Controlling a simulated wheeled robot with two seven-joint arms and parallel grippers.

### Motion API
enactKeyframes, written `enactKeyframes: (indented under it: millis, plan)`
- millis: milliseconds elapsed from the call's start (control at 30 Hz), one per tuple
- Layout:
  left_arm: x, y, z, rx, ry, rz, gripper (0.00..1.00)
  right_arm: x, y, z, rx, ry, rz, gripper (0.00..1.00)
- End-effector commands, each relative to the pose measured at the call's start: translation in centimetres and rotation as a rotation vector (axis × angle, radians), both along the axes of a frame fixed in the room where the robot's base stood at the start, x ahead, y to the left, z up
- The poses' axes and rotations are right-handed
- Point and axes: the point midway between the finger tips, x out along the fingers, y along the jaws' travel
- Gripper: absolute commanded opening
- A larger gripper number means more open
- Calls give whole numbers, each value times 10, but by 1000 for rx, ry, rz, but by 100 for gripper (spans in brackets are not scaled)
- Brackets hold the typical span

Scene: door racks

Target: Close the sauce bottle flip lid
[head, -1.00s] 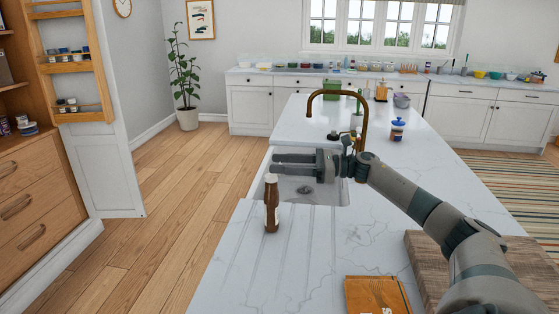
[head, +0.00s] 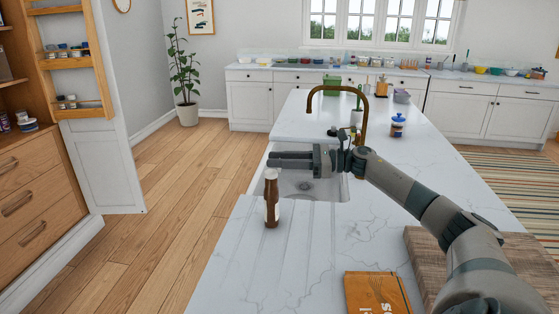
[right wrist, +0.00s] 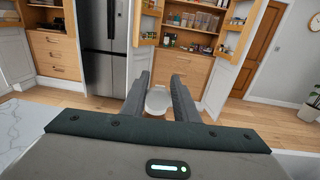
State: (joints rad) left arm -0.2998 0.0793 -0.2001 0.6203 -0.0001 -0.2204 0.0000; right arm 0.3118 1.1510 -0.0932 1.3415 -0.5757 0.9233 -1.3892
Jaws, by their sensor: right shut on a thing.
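The sauce bottle (head: 271,208) stands upright on the counter near its left edge. It is brown with a pale label and a whitish top (head: 271,174). My right gripper (head: 272,160) reaches in from the right, level, with its fingers at the bottle's top. In the right wrist view a white rounded lid (right wrist: 158,100) sits between the two fingers, and the gripper is shut on it. The lid's hinge and whether it is fully down are too small or hidden to tell. My left gripper is not in view.
A sink (head: 318,188) with a brass faucet (head: 363,105) lies just behind the bottle. A blue-lidded jar (head: 397,126) stands farther back. An orange book (head: 376,293) and a wooden board (head: 425,255) lie at the front right. The counter around the bottle is clear.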

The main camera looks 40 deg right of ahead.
Motion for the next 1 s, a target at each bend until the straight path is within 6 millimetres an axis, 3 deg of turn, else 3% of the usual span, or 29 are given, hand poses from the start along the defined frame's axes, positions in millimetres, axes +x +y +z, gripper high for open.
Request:
enactKeyframes:
  millis: [367, 800, 1000]
  plan:
    - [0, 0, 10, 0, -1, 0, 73, 6, 5, 6, -130, 135, 0, 4]
    - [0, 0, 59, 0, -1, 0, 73, 15, 14, 3, -335, 371, 2, 4]
    - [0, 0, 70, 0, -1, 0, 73, 17, 16, -3, -386, 430, 2, 4]
